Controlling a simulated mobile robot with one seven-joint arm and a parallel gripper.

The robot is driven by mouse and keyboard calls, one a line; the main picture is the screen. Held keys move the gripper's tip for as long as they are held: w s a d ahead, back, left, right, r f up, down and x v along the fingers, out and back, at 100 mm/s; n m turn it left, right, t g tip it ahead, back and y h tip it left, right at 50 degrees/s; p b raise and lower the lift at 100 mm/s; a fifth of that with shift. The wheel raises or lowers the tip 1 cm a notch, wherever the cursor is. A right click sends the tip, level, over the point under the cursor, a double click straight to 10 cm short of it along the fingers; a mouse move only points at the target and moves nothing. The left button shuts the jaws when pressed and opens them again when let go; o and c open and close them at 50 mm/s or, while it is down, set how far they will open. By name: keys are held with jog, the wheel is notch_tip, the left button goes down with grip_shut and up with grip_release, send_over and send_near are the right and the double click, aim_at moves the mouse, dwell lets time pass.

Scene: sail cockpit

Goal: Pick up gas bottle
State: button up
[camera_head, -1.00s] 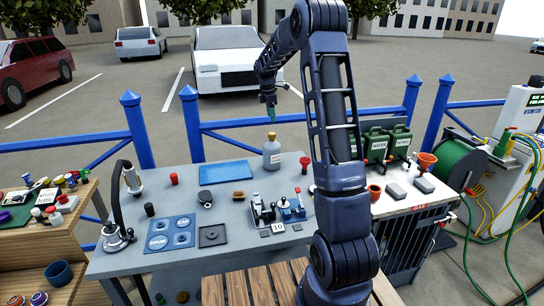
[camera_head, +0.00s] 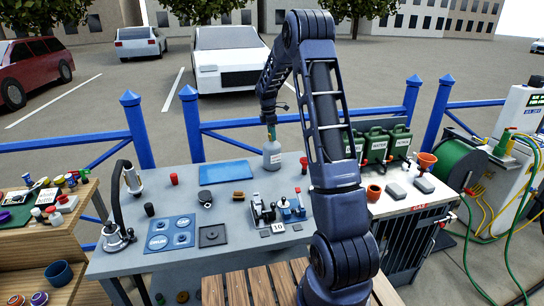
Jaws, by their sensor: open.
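The gas bottle (camera_head: 272,157) is a grey-white cylinder with a pale label. It stands upright near the back edge of the grey table, right of the blue mat. My gripper (camera_head: 271,133) points straight down at the bottle's top, with greenish fingertips around or just in front of its neck. The gripper is open. The bottle's cap and neck are mostly hidden by the fingers, and I cannot tell whether they touch it.
The grey table (camera_head: 130,262) also bears a blue mat (camera_head: 224,170), a red cap (camera_head: 174,179), a black lamp-like arm (camera_head: 118,205) and a small metal device (camera_head: 278,208). Green jerrycans (camera_head: 376,143) stand on the right. A blue fence (camera_head: 235,125) runs behind.

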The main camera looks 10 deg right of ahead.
jog(key=shift+d+f, duration=0.1)
jog(key=shift+f, duration=0.55)
grip_shut()
dwell(0.9)
